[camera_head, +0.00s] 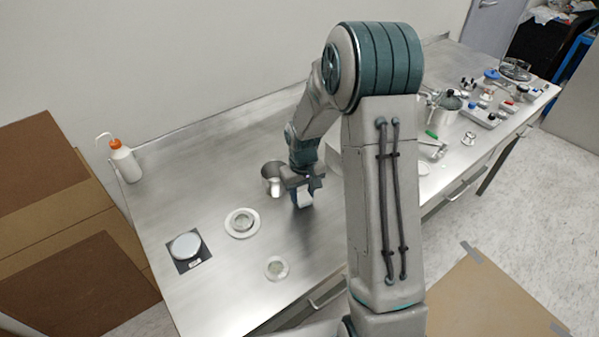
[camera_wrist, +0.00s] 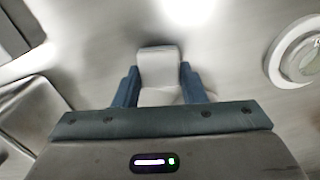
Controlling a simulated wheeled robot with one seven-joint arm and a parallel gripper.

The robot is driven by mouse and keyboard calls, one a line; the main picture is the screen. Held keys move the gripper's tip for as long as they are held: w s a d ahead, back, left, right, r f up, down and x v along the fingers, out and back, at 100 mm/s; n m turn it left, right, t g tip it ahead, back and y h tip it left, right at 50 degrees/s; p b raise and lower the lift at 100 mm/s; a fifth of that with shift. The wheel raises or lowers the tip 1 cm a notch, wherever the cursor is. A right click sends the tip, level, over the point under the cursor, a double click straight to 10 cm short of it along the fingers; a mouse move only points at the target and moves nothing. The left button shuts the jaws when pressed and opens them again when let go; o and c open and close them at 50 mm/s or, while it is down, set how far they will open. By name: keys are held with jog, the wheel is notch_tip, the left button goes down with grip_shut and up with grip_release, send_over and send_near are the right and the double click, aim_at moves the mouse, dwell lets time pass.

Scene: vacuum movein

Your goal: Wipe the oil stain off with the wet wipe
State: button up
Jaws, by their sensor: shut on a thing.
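My gripper (camera_head: 303,196) is low over the steel bench, with its fingers pointing down. In the wrist view, its two blue fingers (camera_wrist: 160,88) are shut on a white, soft-edged piece that looks like the wet wipe (camera_wrist: 159,64). The wipe (camera_head: 305,201) also shows as a small white patch between the fingers in the head view. I cannot tell whether it touches the bench. I cannot make out the oil stain in either view; the gripper and arm hide part of the bench.
A metal beaker (camera_head: 270,188) stands close left of my gripper. A wash bottle (camera_head: 124,162) stands at the back left. Clutter, including a grey tray (camera_head: 487,118), fills the right end.

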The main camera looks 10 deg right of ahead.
jog(key=r, duration=0.2)
jog(key=p, duration=0.1)
jog(key=shift+s+r, duration=0.25)
jog(key=shift+r, duration=0.15)
jog(key=shift+w+r+p, duration=0.15)
jog(key=shift+r+p, duration=0.3)
jog(key=shift+r, duration=0.25)
jog(key=shift+r+p, duration=0.85)
jog(key=shift+r, duration=0.65)
